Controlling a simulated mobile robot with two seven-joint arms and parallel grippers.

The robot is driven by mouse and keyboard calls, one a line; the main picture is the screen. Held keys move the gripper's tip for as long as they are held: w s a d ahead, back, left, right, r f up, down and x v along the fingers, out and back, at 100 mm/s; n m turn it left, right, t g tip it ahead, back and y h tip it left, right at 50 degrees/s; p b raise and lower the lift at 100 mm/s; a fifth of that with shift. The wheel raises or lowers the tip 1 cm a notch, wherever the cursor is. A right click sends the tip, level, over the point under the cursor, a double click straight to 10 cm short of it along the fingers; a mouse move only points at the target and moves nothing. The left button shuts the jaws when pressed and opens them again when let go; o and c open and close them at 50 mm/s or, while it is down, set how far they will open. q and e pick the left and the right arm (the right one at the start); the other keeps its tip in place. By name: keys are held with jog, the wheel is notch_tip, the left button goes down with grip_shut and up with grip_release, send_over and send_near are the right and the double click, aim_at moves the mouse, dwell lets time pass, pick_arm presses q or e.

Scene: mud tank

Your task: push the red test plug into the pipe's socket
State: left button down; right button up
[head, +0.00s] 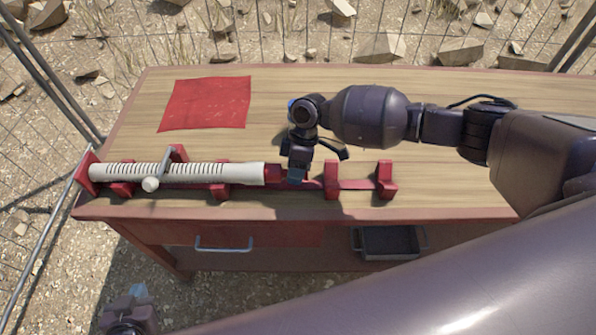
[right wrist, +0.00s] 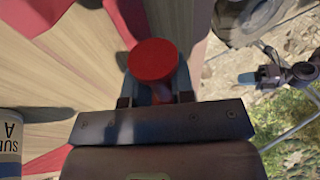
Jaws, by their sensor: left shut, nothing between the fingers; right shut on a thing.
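The white ribbed pipe (head: 180,173) lies level in a red cradle (head: 331,180) along the table's front. The red test plug (head: 273,174) is at the pipe's right end; it appears against that end, but I cannot tell whether any of it is inside the socket. My right gripper (head: 296,176) is shut on the plug, whose round red head (right wrist: 154,60) shows between the fingers in the right wrist view. The socket opening is hidden. My left gripper (head: 138,293) is shut and empty, low at the left, off the table's front.
A red cloth (head: 207,103) lies flat at the table's back left. A dark tray (head: 387,243) stands on the lower shelf. A labelled white cylinder (right wrist: 10,150) shows at the right wrist view's left edge.

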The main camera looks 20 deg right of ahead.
aim_at(280, 173)
jog(key=shift+w+a, duration=0.15)
jog(key=shift+a, duration=0.5)
jog(key=shift+w+a+b, duration=0.2)
jog(key=shift+a+b, duration=0.05)
jog(key=shift+a, duration=0.35)
jog(key=shift+w+a+b, duration=0.15)
jog(key=shift+a+b, duration=0.05)
jog(key=shift+a, duration=0.35)
jog(key=o, duration=0.8)
jog(key=shift+o, duration=0.2)
jog(key=v, duration=1)
jog(key=shift+r, duration=0.4)
jog(key=shift+d, duration=0.1)
